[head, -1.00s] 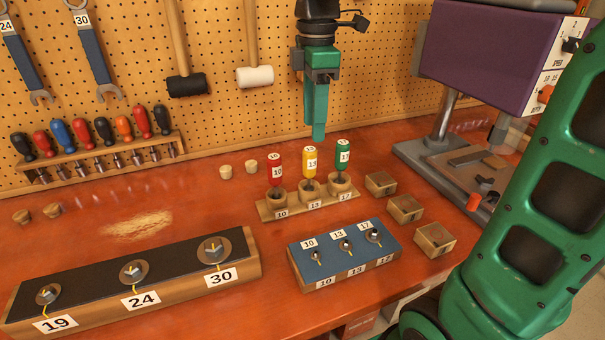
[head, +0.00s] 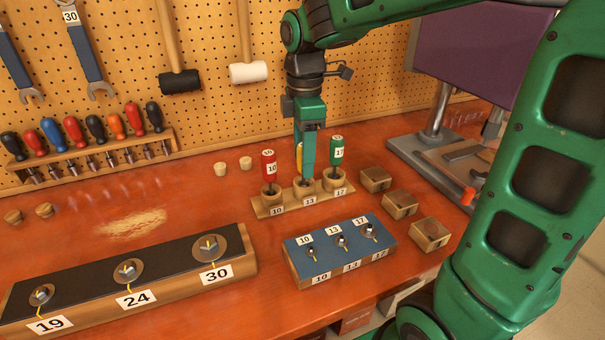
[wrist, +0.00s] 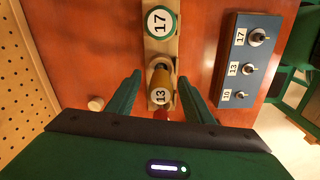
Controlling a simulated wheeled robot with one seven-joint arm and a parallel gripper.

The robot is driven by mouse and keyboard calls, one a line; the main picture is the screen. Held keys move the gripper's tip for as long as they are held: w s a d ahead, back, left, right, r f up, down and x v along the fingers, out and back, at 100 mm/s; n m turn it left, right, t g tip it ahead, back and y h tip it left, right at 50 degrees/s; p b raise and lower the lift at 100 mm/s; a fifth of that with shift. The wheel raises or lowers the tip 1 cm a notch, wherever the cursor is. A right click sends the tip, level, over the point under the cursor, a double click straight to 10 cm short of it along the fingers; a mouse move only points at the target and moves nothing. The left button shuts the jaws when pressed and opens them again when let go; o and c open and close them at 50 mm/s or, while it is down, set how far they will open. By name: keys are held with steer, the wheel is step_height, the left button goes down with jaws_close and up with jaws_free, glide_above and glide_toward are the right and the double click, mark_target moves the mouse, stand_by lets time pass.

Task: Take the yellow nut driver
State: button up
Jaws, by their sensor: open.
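The yellow nut driver (head: 299,158), marked 13, stands upright in the middle hole of a small wooden stand (head: 262,211). In the head view my gripper (head: 307,168) hangs down in front of it and hides most of its handle. In the wrist view the yellow nut driver (wrist: 163,82) lies between the two open fingers (wrist: 160,90), with clear gaps on both sides. The red nut driver (head: 269,168), marked 10, stands to its left. The green nut driver (head: 336,151), marked 17, stands to its right.
A blue-topped bolt block (head: 341,256) stands in front of the stand, and a long black-topped bolt block (head: 130,280) at left. Small wooden boxes (head: 400,204) stand at right, beside a drill press (head: 440,150). The pegboard (head: 215,110) rises behind.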

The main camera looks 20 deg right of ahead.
mark_target(300, 146)
jaws_close()
steer(key=shift+r, duration=0.15)
steer(key=shift+r, duration=0.6)
steer(key=r, duration=0.1)
steer(key=a+r, duration=0.1)
steer(key=r, duration=0.1)
steer(key=shift+s+r, duration=0.15)
steer(key=shift+r, duration=0.05)
steer(key=s+a+r, duration=0.4)
steer(key=a+r, duration=0.2)
steer(key=a, duration=0.3)
steer(key=shift+s+a, duration=0.3)
steer(key=shift+r, duration=0.1)
